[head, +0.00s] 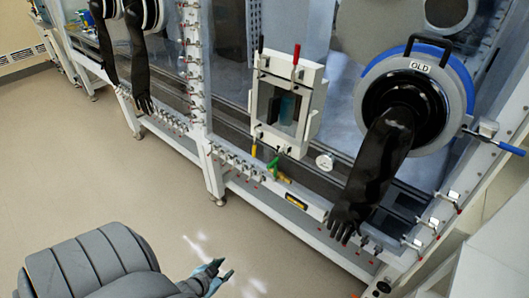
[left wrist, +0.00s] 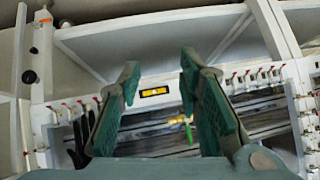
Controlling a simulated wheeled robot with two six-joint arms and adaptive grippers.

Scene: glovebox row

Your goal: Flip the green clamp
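The green clamp (head: 273,165) hangs at the lower edge of a small white-framed window box (head: 287,100) on the glovebox front. In the left wrist view the green clamp (left wrist: 189,131) shows small between my fingers, well beyond their tips. My left gripper (head: 221,270) is open and empty, low over the floor and far short of the clamp. Its two green finger pads also show in the left wrist view (left wrist: 160,75). My right gripper is in neither view.
A yellow-handled clamp (head: 253,149) sits left of the green one, and a red-handled clamp (head: 296,55) is at the box top. A black glove (head: 375,170) hangs from the port marked OLD, to the right. A round gauge (head: 325,161) is nearby. Open floor (head: 130,170) lies in front.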

